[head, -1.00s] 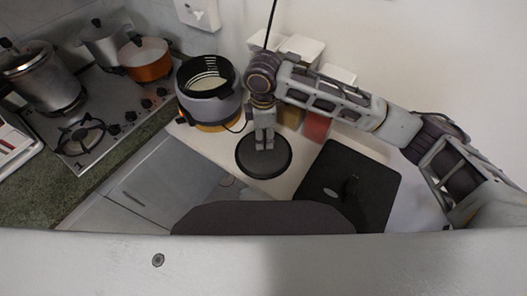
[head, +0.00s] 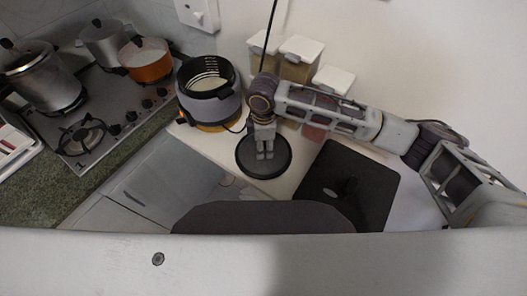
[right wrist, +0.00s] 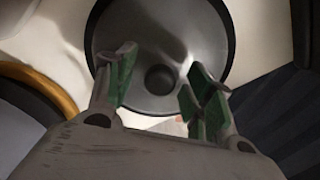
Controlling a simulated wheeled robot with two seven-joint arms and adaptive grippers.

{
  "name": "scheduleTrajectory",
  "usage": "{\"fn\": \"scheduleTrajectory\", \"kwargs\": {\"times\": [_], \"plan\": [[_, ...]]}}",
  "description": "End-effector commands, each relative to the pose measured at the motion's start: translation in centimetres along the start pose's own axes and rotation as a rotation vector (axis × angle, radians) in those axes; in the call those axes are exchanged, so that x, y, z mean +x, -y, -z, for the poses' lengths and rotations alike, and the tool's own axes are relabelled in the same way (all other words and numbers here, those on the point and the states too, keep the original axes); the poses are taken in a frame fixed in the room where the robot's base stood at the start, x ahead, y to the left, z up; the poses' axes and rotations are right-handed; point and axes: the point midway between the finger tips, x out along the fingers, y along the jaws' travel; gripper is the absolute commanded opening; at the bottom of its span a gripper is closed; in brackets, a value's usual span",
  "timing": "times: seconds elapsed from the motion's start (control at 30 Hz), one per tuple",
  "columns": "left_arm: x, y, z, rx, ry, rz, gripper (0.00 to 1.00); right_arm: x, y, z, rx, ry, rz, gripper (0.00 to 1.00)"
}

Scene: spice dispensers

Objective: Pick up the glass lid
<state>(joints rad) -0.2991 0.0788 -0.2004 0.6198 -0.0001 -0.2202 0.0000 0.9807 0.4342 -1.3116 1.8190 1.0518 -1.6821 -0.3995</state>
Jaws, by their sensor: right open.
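The glass lid (head: 264,172) is a dark round disc lying on the white counter, right of the grey and black pot. In the right wrist view the lid (right wrist: 160,25) looks grey and see-through, with a dark rim and a round dark knob (right wrist: 160,79) at its centre. My right gripper (head: 265,154) is over the lid, pointing down. In the right wrist view its green-padded fingers (right wrist: 160,72) are open, one on each side of the knob in the picture. I cannot tell how far above the knob they are. My left gripper is not in view.
The grey and black pot with an orange base (head: 208,108) stands close left of the lid. A black square board (head: 325,165) lies to the right. White-lidded spice dispensers (head: 300,50) line the wall behind my right arm. A stove (head: 100,115) with pots is at left.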

Motion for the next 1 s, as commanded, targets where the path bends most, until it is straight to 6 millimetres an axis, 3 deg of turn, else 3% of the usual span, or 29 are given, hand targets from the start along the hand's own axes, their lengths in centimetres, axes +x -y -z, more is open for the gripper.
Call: {"fn": "scheduleTrajectory", "kwargs": {"times": [0.27,0.67,1.0], "plan": [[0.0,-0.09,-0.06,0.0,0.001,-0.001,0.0,-0.02,0.0,0.0,0.0,0.0,0.0,0.51],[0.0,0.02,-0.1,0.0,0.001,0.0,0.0,0.0,0.01,0.0,0.0,0.0,0.0,0.0],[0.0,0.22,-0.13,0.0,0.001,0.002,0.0,-0.02,0.0,0.0,0.0,0.0,0.0,0.0]]}}
